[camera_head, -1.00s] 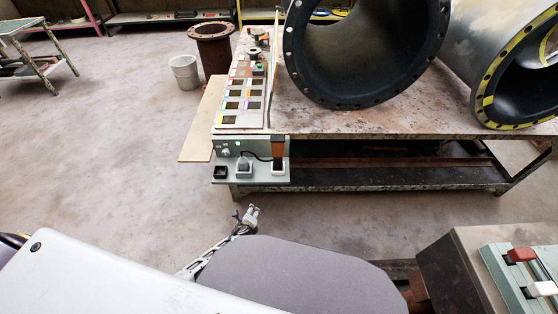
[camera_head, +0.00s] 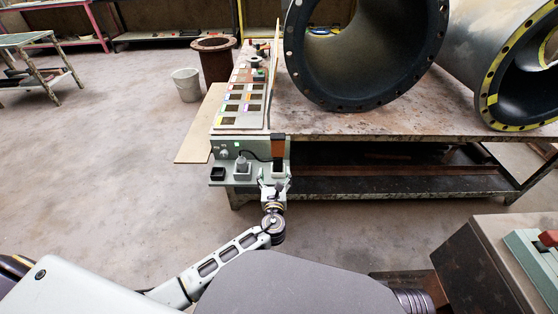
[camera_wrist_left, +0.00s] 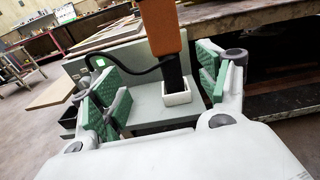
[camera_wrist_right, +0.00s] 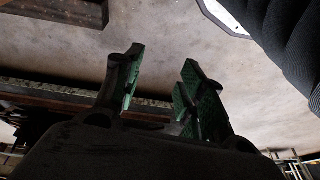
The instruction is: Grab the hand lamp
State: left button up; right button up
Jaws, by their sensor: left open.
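The hand lamp (camera_head: 278,148), with an orange upper body and a black lower part, stands upright in a small white holder at the right of a grey-green panel on the workbench's front. In the left wrist view the lamp (camera_wrist_left: 161,28) rises between the spread green pads, its base in the white holder (camera_wrist_left: 177,95). My left gripper (camera_head: 275,185) is open just in front of and below the lamp; no contact shows. My right gripper (camera_wrist_right: 163,68) is open and empty, seen only in its wrist view, away from the lamp.
Beside the lamp's holder are a grey plug with a black cable (camera_head: 242,166) and a black holder (camera_head: 217,173). Large rubber-lined pipes (camera_head: 365,55) lie on the workbench (camera_head: 350,124). A cabinet (camera_head: 480,260) stands at the lower right.

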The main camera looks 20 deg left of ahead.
pick_arm(q)
jog(key=shift+s+d+r+m+t, duration=0.15)
jog(key=shift+d+r, duration=0.1)
jog(key=shift+r, duration=0.3)
jog(key=shift+d+r+m+t, duration=0.15)
jog(key=shift+d+r, duration=0.05)
jog(key=shift+r, duration=0.3)
pick_arm(e)
jog(key=shift+s+r, duration=0.25)
jog(key=shift+r, duration=0.45)
pick_arm(q)
jog(key=b, duration=0.2)
send_near(277, 150)
jog(key=w, duration=0.2)
jog(key=x, duration=0.4)
jog(key=shift+s+a+f, duration=0.1)
jog(key=shift+a+f, duration=0.05)
jog(key=shift+a, duration=0.15)
jog(key=shift+w+a, duration=0.1)
jog(key=shift+w, duration=0.25)
pick_arm(e)
jog(key=shift+w+a+f+t+y, duration=0.1)
jog(key=shift+a+f+t+y, duration=0.15)
jog(key=shift+f, duration=0.25)
jog(key=shift+a+f+t+y, duration=0.15)
jog(key=shift+a+f, duration=0.15)
jog(key=shift+f, duration=0.15)
jog(key=shift+w+r, duration=0.1)
jog(key=shift+r, duration=0.1)
